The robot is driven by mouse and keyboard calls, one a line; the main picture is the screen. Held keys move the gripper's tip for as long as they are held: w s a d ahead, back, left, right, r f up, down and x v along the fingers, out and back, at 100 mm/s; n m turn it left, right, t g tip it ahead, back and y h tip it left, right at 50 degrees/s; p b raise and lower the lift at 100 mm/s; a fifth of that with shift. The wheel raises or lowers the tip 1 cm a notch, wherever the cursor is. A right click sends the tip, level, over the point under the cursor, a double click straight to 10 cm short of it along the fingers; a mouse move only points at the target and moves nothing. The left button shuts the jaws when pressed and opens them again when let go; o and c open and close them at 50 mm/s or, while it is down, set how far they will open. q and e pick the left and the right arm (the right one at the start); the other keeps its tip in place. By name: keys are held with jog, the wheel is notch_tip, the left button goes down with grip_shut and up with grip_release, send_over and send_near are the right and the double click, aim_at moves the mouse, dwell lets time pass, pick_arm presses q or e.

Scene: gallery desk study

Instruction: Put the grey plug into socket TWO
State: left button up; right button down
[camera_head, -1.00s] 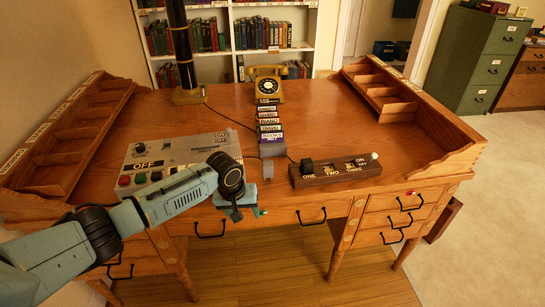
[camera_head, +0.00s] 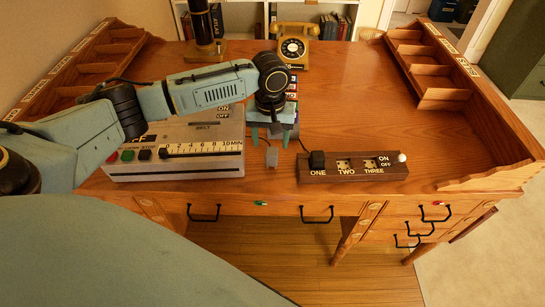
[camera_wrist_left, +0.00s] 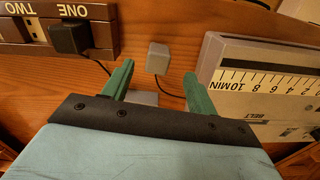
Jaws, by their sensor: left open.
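The grey plug (camera_head: 271,158) is a small block on the desk, left of the dark brown socket strip (camera_head: 310,177). It also shows in the left wrist view (camera_wrist_left: 158,57), with a dark cord beside it. The strip is labelled ONE, TWO, THREE; a black plug (camera_head: 317,160) sits in ONE. Socket TWO (camera_head: 345,165) is bare. My left gripper (camera_head: 271,137) is open, its green fingers pointing down just behind the grey plug. In the wrist view the plug lies beyond the gap between the fingertips, touching neither. My right gripper is out of view.
A grey control box (camera_head: 195,160) with a minute scale stands close left of the plug. A row of books, partly hidden by my arm, lies behind the gripper. A yellow telephone (camera_head: 294,47) is farther back. The desk right of the strip is clear.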

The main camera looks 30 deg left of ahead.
aim_at(272, 150)
pick_arm(q)
notch_tip(272, 150, down, 2)
jog(key=shift+w+f, duration=0.1)
jog(key=shift+f, duration=0.05)
jog(key=f, duration=0.1)
jog(key=f+b, duration=0.1)
jog(key=f, duration=0.1)
jog(key=shift+w+a+f, duration=0.1)
jog(key=shift+w+f, duration=0.15)
jog(key=shift+f, duration=0.1)
jog(key=shift+f+b, duration=0.2)
jog(key=shift+b, duration=0.1)
jog(key=c, duration=1.1)
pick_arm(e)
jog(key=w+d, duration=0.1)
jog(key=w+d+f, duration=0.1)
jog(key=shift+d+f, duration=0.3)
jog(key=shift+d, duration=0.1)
